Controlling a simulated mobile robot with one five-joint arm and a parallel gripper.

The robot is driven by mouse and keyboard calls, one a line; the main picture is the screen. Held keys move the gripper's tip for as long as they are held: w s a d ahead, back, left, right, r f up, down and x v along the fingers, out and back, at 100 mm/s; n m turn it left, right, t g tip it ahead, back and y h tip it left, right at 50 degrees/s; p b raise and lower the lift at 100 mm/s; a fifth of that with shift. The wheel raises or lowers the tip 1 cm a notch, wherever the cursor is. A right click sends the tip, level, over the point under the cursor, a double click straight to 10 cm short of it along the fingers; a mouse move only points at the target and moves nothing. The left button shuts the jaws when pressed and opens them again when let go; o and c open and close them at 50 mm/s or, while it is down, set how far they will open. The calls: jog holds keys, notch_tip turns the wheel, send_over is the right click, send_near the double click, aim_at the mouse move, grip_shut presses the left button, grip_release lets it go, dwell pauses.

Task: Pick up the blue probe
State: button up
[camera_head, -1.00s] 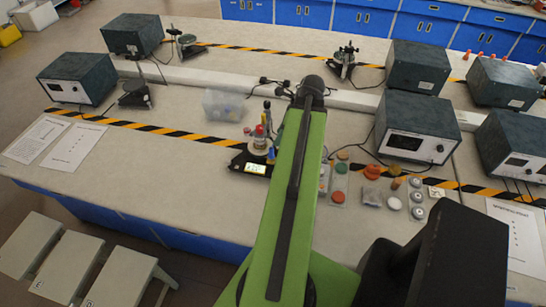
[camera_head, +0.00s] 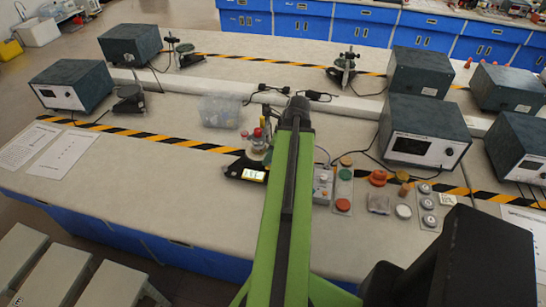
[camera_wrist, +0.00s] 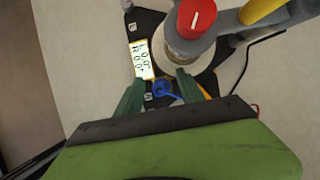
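The blue probe (camera_wrist: 163,90) shows in the wrist view as a small blue piece on a dark base (camera_wrist: 147,22) with a lit label (camera_wrist: 142,58). My gripper (camera_wrist: 158,94) is open, with one green finger on each side of the blue piece. I cannot tell whether the fingers touch it or how high they are above it. A red-topped part (camera_wrist: 197,14) on a pale round body stands just beyond the fingers. In the head view the same device (camera_head: 247,172) is on the bench beside my arm. My arm hides the gripper there.
A clear bin (camera_head: 219,110) stands behind the device. A dark instrument box (camera_head: 425,136) and several small coloured pieces lie to the right. A yellow part (camera_wrist: 262,9) and a black cable are close by in the wrist view.

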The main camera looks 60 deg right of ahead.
grip_shut()
jog(key=shift+r, duration=0.1)
